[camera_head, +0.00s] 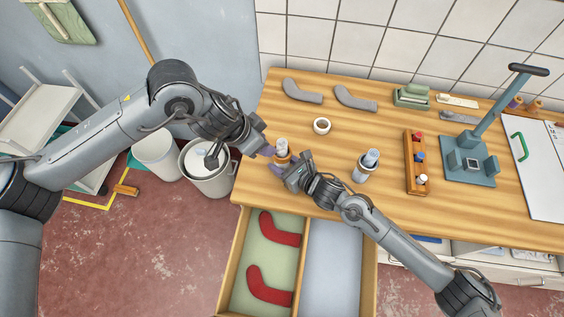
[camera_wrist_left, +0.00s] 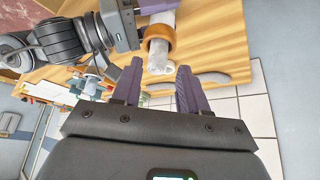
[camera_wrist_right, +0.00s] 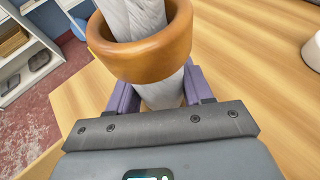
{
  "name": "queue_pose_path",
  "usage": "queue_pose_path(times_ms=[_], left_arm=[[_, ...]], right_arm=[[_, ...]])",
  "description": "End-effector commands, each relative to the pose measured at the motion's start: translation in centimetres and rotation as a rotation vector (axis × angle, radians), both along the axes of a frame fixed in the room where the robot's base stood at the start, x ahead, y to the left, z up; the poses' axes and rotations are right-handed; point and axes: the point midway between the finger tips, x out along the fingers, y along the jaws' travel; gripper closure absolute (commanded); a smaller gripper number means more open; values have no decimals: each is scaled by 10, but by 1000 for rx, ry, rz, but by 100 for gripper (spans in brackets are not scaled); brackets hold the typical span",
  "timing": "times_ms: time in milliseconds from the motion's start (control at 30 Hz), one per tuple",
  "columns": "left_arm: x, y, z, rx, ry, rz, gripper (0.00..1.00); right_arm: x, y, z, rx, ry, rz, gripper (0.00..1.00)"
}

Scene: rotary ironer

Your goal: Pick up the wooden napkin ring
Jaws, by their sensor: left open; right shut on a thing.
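The wooden napkin ring (camera_head: 282,159) sits around a rolled white-grey napkin (camera_head: 281,146), held over the table's front left edge. My right gripper (camera_head: 284,168) is shut on the napkin, its purple fingers on the part below the ring. The right wrist view shows the ring (camera_wrist_right: 140,55) close up, around the napkin and above the fingers. My left gripper (camera_head: 266,150) is open and empty, just left of the ring. In the left wrist view the ring (camera_wrist_left: 159,37) and the napkin's free end lie just beyond my open fingertips (camera_wrist_left: 160,72).
On the wooden table (camera_head: 315,185) stand a cup with a rolled item (camera_head: 362,172), a pale ring (camera_head: 322,126), a rack of small bottles (camera_head: 408,165) and a blue-grey stand (camera_head: 470,175). An open drawer (camera_head: 335,260) with red pieces juts out below. Bins (camera_head: 206,184) stand left.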

Motion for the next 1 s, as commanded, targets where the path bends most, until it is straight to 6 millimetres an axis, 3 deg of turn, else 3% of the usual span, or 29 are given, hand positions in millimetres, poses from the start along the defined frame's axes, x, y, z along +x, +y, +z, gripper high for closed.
queue_pose_path(times_ms=[33,167,567,1000], left_arm=[[0,0,0,0,0,0,50],[0,0,0,0,0,0,32],[-2,-3,-3,-15,-5,-3,32],[-16,-26,-30,-228,-131,55,32]], right_arm=[[0,0,0,0,0,0,79],[0,0,0,0,0,0,79],[0,0,0,0,0,0,79],[0,0,0,0,0,0,79]])
